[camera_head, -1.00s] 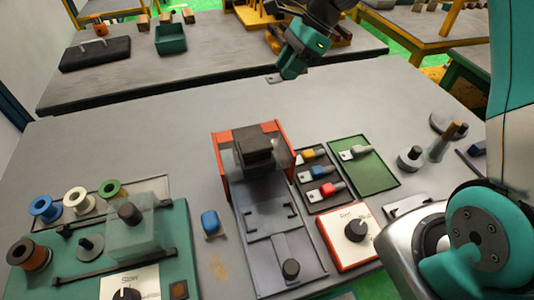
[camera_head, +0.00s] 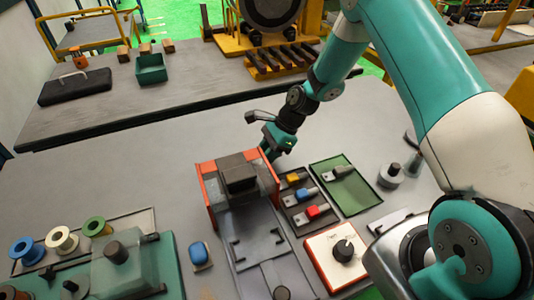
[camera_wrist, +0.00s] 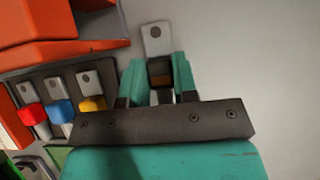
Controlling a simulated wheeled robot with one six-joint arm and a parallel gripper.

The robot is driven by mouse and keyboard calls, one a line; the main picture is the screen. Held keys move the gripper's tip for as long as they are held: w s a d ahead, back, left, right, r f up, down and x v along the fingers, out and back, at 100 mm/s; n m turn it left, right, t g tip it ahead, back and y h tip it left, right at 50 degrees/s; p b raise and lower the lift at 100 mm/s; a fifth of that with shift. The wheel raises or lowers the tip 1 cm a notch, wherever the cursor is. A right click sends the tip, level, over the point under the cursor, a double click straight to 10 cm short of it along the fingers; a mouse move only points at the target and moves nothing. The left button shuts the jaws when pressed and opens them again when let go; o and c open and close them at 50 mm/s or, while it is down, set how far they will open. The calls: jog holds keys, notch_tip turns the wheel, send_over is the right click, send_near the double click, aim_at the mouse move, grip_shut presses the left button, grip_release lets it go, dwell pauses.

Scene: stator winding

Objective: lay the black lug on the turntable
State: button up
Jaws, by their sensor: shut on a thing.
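My gripper (camera_wrist: 160,78) is shut on the black lug (camera_wrist: 156,38) in the wrist view. The lug's pale flat end with a hole sticks out past the fingers, and its darker body lies between them. In the head view my gripper (camera_head: 268,150) points down just behind the red-framed press; the lug is hidden or too small to tell there. A grey disc (camera_head: 412,137) at the right, partly behind my arm, may be the turntable, but I cannot tell for sure.
The press (camera_head: 210,190) stands close in front of my gripper. Yellow, blue and red lugs (camera_head: 315,211) lie in a dark tray, and a grey lug (camera_head: 342,171) lies on a green tray (camera_head: 358,200). The table behind the press at left is bare.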

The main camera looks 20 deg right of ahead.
jog(key=shift+f, duration=0.45)
jog(key=shift+f, duration=0.15)
jog(key=o, duration=0.9)
jog(key=shift+o, duration=0.2)
